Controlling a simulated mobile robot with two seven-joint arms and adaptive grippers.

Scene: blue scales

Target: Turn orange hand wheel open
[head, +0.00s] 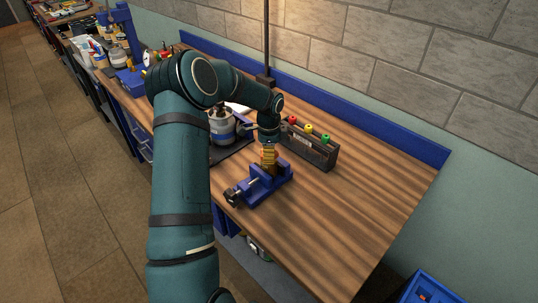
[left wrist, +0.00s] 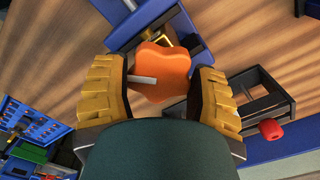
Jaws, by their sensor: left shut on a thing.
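The orange hand wheel (left wrist: 160,72) shows in the left wrist view, lobed, with a pale grey pin or bar across its left part. It sits above a blue vise (left wrist: 172,22) on the bench; the vise also shows in the head view (head: 262,187). My left gripper (left wrist: 160,88) has its yellow ribbed fingers on both sides of the wheel and is shut on it. In the head view the left gripper (head: 269,158) points down over the vise and mostly hides the wheel. My right gripper is not in view.
A dark box with red, yellow and green knobs (head: 311,149) stands just right of the gripper. A grey-white canister (head: 222,126) is behind my arm to the left. The wooden bench (head: 350,200) is clear at the right. A wall (head: 400,50) runs behind it.

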